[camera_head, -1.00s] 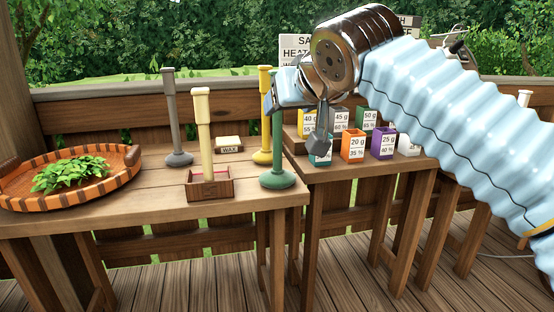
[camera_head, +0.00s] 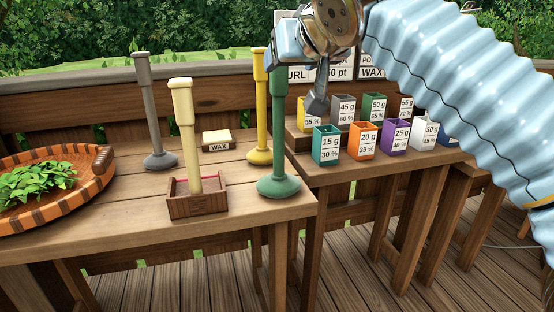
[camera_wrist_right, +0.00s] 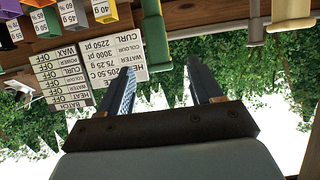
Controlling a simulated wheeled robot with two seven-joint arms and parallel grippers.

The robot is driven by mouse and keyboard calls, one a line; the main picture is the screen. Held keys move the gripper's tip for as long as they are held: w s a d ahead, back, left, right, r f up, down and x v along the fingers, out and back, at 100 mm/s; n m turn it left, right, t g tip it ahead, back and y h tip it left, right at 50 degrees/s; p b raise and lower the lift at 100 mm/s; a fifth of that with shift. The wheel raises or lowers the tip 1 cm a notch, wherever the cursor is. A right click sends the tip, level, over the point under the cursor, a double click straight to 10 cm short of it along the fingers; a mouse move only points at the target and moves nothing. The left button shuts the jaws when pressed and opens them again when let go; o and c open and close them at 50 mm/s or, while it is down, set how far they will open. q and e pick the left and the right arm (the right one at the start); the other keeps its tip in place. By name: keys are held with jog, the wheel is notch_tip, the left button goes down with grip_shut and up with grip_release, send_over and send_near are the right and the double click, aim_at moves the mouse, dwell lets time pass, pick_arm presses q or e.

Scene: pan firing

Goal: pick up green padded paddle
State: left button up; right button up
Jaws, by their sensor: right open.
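The green paddle (camera_head: 278,130) stands upright on its round base at the front right corner of the left table. Its top overlaps my right gripper's light blue housing in the head view. My right gripper (camera_head: 318,100) is up beside and to the right of the paddle's upper part, with a dark finger pointing down. In the right wrist view, which is upside down, the two fingers (camera_wrist_right: 160,68) are apart with nothing between them. The green paddle (camera_wrist_right: 155,38) shows beyond the fingertips, apart from them. My left gripper is not in view.
Close by stand a yellow paddle (camera_head: 260,110), a grey paddle (camera_head: 146,105) and a cream paddle (camera_head: 185,130) in a wooden box (camera_head: 198,208). A wax block (camera_head: 217,138) and an orange tray (camera_head: 95,190) with leaves share the table. Labelled coloured boxes (camera_head: 363,142) stand right.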

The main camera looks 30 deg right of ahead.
aim_at(281, 71)
jog(key=x, duration=0.5)
jog(key=p+x, duration=0.1)
jog(key=x, duration=0.4)
jog(key=shift+d, duration=0.25)
jog(key=shift+r, duration=0.1)
grip_shut()
